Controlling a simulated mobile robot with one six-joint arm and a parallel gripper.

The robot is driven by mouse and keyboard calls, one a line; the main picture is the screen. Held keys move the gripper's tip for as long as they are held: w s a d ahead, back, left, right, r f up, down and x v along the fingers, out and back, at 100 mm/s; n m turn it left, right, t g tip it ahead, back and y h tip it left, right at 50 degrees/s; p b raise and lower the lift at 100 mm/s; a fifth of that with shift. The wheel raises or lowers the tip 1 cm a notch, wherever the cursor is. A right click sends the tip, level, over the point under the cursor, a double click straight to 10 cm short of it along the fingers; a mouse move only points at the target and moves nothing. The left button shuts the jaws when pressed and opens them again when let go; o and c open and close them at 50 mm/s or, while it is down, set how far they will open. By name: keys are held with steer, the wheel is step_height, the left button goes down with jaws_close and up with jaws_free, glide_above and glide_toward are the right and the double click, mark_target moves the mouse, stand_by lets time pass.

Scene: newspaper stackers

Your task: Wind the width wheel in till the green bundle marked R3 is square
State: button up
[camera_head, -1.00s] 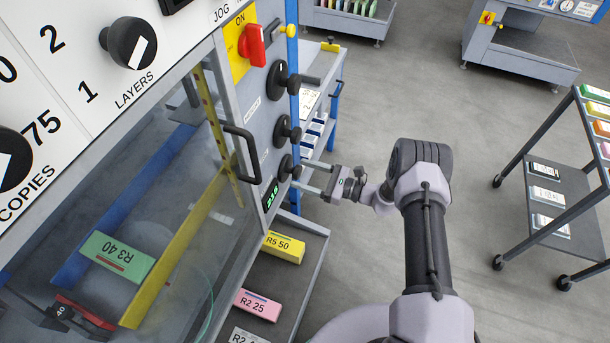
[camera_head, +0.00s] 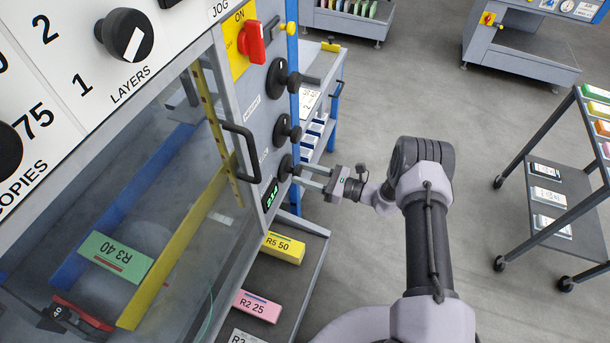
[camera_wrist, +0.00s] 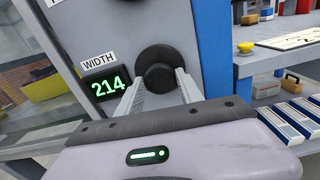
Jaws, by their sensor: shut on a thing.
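The green bundle marked R3 40 (camera_head: 117,257) lies behind the clear panel, between a blue guide (camera_head: 122,205) and a yellow guide (camera_head: 175,250). It sits askew to the guides, and a gap shows between it and the yellow one. The black width wheel (camera_wrist: 158,70) is on the grey machine face, beside the WIDTH label (camera_wrist: 98,61). The green width readout (camera_wrist: 109,87) shows 214. My gripper (camera_head: 300,175) is shut on the width wheel; in the wrist view its fingers (camera_wrist: 160,95) lie on either side of it.
Two more black wheels (camera_head: 280,78) (camera_head: 287,128) and a red switch (camera_head: 252,42) are above on the same panel. A black door handle (camera_head: 243,152) is close to the left. A blue-legged side table (camera_head: 330,95) stands behind.

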steer(key=m+b, duration=0.1)
steer(key=m, duration=0.2)
steer(key=shift+f, duration=0.1)
steer(key=shift+m+b, duration=0.7)
steer(key=shift+m, duration=1.3)
steer(key=o, duration=1.4)
